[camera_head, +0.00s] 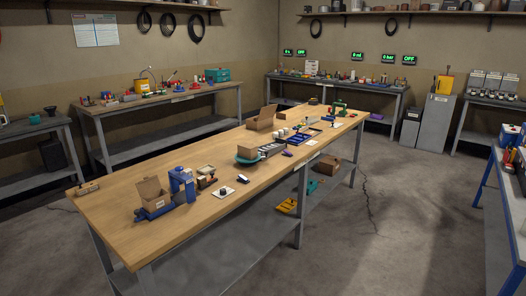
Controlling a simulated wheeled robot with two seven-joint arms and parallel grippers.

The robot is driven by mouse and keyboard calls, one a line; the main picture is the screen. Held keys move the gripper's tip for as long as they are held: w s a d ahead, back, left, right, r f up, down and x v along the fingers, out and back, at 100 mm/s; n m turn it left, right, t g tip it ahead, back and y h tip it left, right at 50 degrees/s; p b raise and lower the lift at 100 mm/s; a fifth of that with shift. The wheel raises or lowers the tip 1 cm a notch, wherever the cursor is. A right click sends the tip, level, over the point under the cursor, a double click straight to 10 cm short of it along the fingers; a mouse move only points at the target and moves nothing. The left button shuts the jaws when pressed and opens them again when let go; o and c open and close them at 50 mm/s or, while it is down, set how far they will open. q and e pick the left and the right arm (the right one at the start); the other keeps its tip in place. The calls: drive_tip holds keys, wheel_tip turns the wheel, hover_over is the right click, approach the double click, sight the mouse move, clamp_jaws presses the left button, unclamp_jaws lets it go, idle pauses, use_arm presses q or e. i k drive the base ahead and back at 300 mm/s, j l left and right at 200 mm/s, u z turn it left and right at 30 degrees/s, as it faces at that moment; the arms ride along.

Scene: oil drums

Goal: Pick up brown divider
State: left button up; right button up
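I cannot single out a brown divider for certain at this size. The brown things on the long wooden table (130,231) include a small open cardboard box (153,195) near the front and a larger open cardboard box (262,118) farther back. A small brown piece (87,188) lies at the table's left corner. Another brown box (328,165) is on the right side, below the tabletop. Neither of my grippers is in view.
A blue press-like device (182,184) stands beside the small box. Trays and small parts crowd the table's middle and far end. The near tabletop is mostly clear. A blue-legged bench (484,178) stands at the right. Open concrete floor (400,220) lies between.

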sight(279, 116)
drive_tip(key=i+l+z, duration=0.45)
drive_tip(key=i+z, duration=0.25)
drive_tip(key=i, duration=0.15)
drive_tip(key=i+z, duration=0.4)
drive_tip(key=i+l+z, duration=0.15)
drive_tip(key=i, duration=2.2)
drive_tip(key=i+l+u, duration=0.15)
drive_tip(key=i+u, duration=0.35)
drive_tip(key=i, duration=0.8)
